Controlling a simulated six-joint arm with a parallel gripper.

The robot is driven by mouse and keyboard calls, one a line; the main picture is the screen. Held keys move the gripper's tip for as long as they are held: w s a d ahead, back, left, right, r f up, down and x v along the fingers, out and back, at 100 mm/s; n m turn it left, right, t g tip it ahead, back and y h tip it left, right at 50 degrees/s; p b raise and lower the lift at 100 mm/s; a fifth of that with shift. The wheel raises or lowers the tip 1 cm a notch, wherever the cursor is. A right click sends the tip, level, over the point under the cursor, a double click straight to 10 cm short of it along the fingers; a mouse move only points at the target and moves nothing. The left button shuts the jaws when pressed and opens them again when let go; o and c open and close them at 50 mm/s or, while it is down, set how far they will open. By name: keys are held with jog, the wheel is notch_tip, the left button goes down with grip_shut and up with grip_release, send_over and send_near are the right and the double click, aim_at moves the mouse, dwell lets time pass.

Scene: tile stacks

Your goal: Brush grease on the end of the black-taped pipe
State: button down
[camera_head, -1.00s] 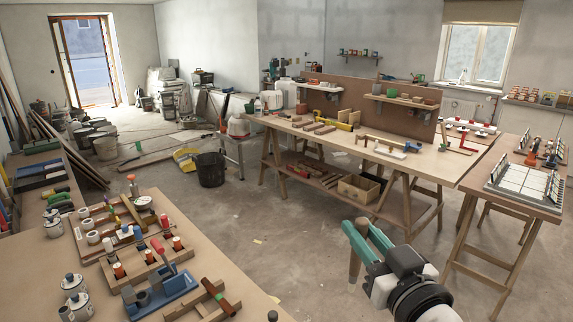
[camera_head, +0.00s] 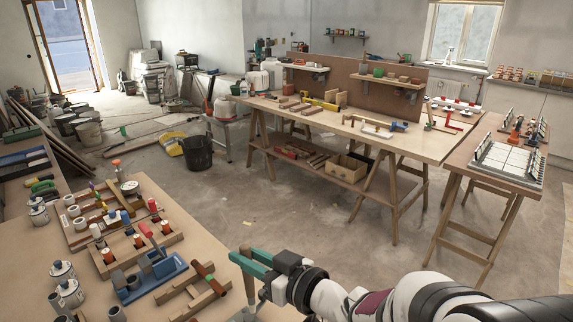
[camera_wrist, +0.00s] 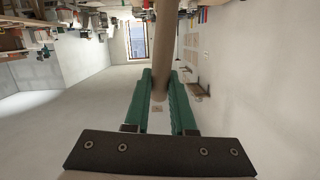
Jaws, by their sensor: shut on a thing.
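My gripper (camera_head: 241,256) has green fingers shut on a tan rod (camera_head: 249,286), which looks like a brush handle. It hangs down from the fingers at the right edge of the near table. The wrist view shows the rod (camera_wrist: 164,50) between both fingers; its bristle end cannot be made out. On the near table, a wooden rack (camera_head: 168,243) holds several short pipes with coloured bands, one of them a red-topped pipe (camera_head: 153,206). I cannot tell which pipe has black tape. The gripper is to the right of the rack, apart from it.
Between rack and gripper lie a blue holder (camera_head: 172,279) with a grey cylinder and a wooden stand (camera_head: 184,307) with a red-and-green tool (camera_head: 206,274). Lidded cans (camera_head: 70,292) stand at left. Floor is open between the near table and the long workbench (camera_head: 345,131).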

jog(key=s+a+f+n+g+y, duration=0.1)
jog(key=s+a+f+n+g, duration=0.1)
jog(key=a+f, duration=0.5)
jog(key=shift+s+f+g+y, duration=0.35)
jog(key=shift+f+g, duration=0.55)
jog(key=shift+f, duration=1.3)
jog(key=shift+a+f, duration=0.1)
jog(key=shift+f, duration=0.6)
jog(key=shift+w+a+r, duration=0.1)
jog(key=shift+w+a, duration=0.2)
jog(key=shift+w, duration=0.05)
